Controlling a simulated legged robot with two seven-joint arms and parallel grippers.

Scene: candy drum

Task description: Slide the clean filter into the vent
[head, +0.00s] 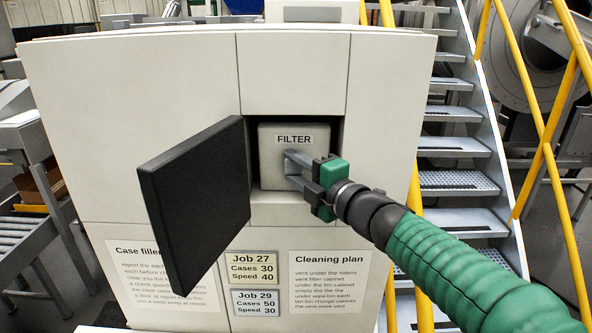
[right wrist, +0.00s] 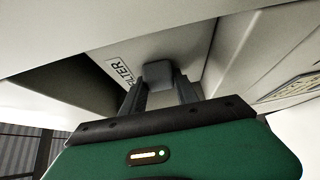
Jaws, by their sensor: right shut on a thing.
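The filter (head: 283,139) is a pale grey block with a "FILTER" label, set in the dark square vent opening (head: 333,131) of the cream cabinet. Dark gaps show along its top and sides. My right gripper (head: 292,170) is shut on the grey handle at the front of the filter. The right wrist view shows the two fingers on either side of the handle (right wrist: 158,73), with the filter's face (right wrist: 187,55) behind it. A black vent door (head: 195,205) stands swung open at the left of the opening. How deep the filter sits is hard to tell. My left gripper does not show.
Job signs (head: 252,265) and printed sheets (head: 329,282) are on the cabinet front below the opening. Metal stairs (head: 455,145) with yellow rails rise at the right. A roller conveyor (head: 35,240) stands at the left. The open door juts out left of the filter.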

